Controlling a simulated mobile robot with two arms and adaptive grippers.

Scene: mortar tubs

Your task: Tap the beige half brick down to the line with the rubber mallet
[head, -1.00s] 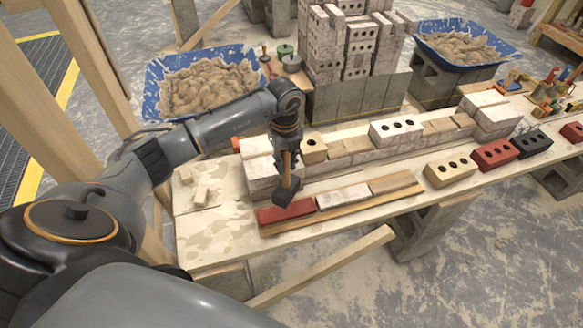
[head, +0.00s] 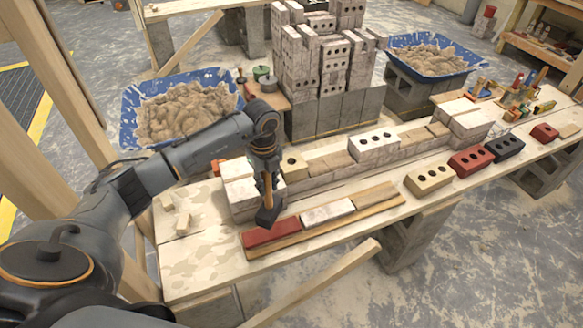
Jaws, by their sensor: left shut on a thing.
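My left gripper (head: 266,178) is shut on the wooden handle of the rubber mallet (head: 268,216). The mallet hangs with its dark head down, in front of the wall's left end and just above or against the red brick; I cannot tell if they touch. The beige half brick (head: 293,166), with a dark hole in its top, sits on the low wall (head: 320,181), just right of and behind my gripper. The line is too fine to make out here. My right gripper is out of view.
A red brick (head: 271,232) and pale bricks lie on a plank along the bench's front edge. A white holed brick (head: 373,147) stands on the wall. Beige, red and black holed bricks lie to the right. Blue mortar tubs (head: 128,133) and a brick stack (head: 320,60) stand behind.

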